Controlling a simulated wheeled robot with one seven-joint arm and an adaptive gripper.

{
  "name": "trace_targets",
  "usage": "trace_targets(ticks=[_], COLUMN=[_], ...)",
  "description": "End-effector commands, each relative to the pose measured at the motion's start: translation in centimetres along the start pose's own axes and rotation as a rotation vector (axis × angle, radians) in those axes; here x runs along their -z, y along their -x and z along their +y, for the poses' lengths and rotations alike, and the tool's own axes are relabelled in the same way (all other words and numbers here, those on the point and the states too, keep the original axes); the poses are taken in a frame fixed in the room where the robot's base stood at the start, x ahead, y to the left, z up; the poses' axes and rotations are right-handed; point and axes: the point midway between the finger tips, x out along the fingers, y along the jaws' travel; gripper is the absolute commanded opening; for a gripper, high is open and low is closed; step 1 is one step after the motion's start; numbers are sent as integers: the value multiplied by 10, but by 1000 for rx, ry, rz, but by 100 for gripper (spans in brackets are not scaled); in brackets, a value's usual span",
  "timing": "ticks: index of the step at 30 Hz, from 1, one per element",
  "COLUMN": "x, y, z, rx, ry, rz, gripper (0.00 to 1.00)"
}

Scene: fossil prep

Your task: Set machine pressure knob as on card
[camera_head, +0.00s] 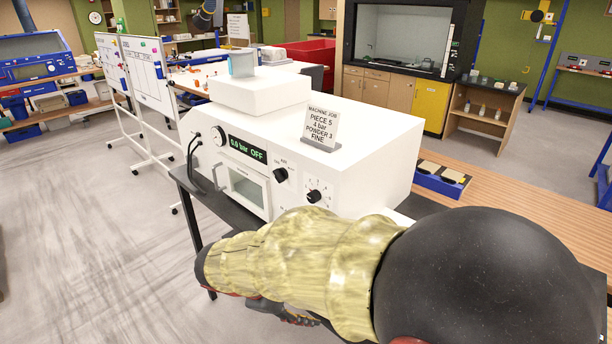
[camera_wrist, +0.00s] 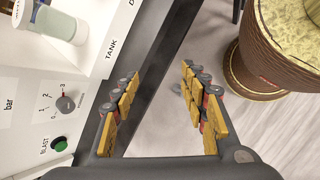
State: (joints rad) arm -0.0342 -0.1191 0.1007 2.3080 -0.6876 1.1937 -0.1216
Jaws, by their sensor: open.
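The white machine (camera_head: 240,130) stands on a dark table. Its green display reads "0.0 bar OFF" (camera_head: 248,150). Two black knobs are on its front, an upper left knob (camera_head: 281,174) and a lower right knob (camera_head: 313,196); the label by the upper one is too small to read surely. My gripper (camera_wrist: 160,76) is open and empty, beside the panel and apart from the knob.
A green BLAST button (camera_wrist: 60,144) and a clear container (camera_wrist: 56,24) by the TANK label sit on the machine. A brown round-sided body with a yellow top fills the wrist view's upper right. Whiteboards (camera_head: 148,75) stand behind left. Floor (camera_head: 80,240) at left is clear.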

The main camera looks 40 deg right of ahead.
Motion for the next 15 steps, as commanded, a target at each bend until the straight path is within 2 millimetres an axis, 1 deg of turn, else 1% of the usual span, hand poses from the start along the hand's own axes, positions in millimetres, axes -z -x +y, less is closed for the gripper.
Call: trace_targets(ticks=[1,7,11,15], x=[-8,-14,-10,2], y=[12,28,40,53], z=[20,81,118,154], rx=[-30,-169,-263,-368], ry=[61,290,442,608], rz=[-63,-281,-412,-541], gripper=[44,44,44,44])
